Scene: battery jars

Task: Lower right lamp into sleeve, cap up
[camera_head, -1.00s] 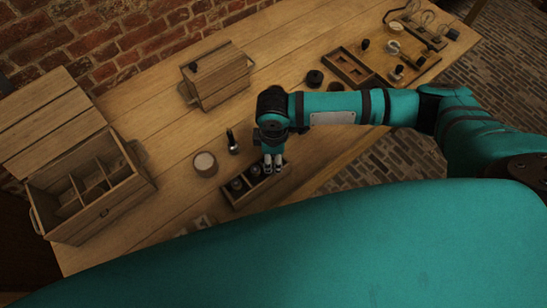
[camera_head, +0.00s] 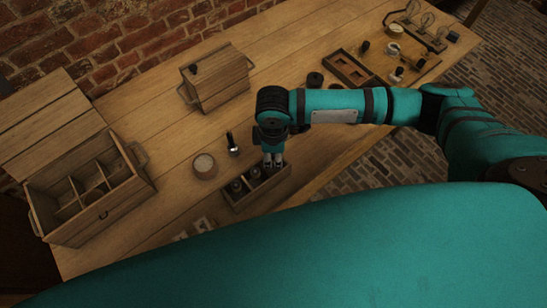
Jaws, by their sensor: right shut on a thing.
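My right gripper (camera_head: 272,160) points down over the right end of a small wooden rack (camera_head: 262,195) near the table's front edge. Its fingers look close together, shut on a lamp that they mostly hide. I cannot tell how far that lamp sits in its sleeve or where its cap points. Two dark round-topped pieces stand in the rack's left (camera_head: 237,186) and middle (camera_head: 254,173) places. My left gripper is not in view.
A round pale-topped container (camera_head: 204,165) and a dark upright tool (camera_head: 232,143) stand left of the rack. An open divided wooden box (camera_head: 130,200) is at the left, a closed wooden box (camera_head: 216,80) behind. A wooden tray (camera_head: 345,68) lies at the right.

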